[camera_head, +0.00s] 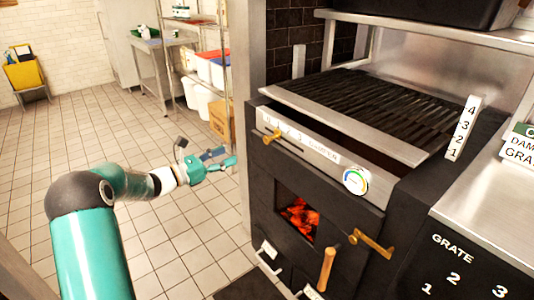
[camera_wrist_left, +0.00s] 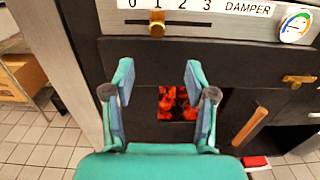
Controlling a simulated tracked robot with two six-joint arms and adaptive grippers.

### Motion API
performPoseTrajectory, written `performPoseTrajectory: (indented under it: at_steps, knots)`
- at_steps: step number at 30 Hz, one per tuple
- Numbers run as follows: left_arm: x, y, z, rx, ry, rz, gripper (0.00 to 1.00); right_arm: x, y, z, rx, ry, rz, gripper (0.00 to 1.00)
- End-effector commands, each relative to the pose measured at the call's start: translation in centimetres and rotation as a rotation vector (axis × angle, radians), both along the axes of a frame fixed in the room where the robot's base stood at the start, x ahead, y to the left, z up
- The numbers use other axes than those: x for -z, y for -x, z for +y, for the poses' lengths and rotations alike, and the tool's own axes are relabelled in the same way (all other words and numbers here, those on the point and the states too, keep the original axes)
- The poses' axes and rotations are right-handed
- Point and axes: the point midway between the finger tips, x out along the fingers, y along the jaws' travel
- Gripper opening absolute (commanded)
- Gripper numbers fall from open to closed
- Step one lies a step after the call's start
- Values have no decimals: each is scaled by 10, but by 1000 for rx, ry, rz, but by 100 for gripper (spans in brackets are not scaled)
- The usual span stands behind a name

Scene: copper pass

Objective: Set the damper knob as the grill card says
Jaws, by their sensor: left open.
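The brass damper knob (camera_head: 272,136) sits on the slotted front panel of the grill. In the left wrist view the knob (camera_wrist_left: 157,24) stands below the 1 of the scale 0 to 3 marked DAMPER (camera_wrist_left: 247,8). My left gripper (camera_head: 228,156) is open and empty, left of the grill front in the head view. In the left wrist view its two fingers (camera_wrist_left: 160,76) point toward the panel, below the knob and apart from it. The grill card (camera_head: 519,148) is cut off at the right edge; its values are not visible. My right gripper is not in view.
A round gauge (camera_head: 355,180) is right of the damper scale. Below are the fire window (camera_head: 299,219), a brass latch (camera_head: 371,243) and a wooden handle (camera_head: 326,268). A numbered upright scale (camera_head: 463,128) stands beside the grate. The tiled floor at left is largely clear.

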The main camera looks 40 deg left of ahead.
Motion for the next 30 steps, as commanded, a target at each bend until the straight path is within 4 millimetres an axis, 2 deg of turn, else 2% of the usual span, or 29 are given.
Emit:
performPoseTrajectory:
  at_steps: [4,8,24,30]
  knots:
    - [3,-4,3,-10,2,4,56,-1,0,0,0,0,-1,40]
    - [3,-20,-2,-9,5,4,56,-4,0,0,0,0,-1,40]
    - [3,-128,-31,-10,6,6,56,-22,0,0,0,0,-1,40]
    - [3,-152,-37,-10,5,5,56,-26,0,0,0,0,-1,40]
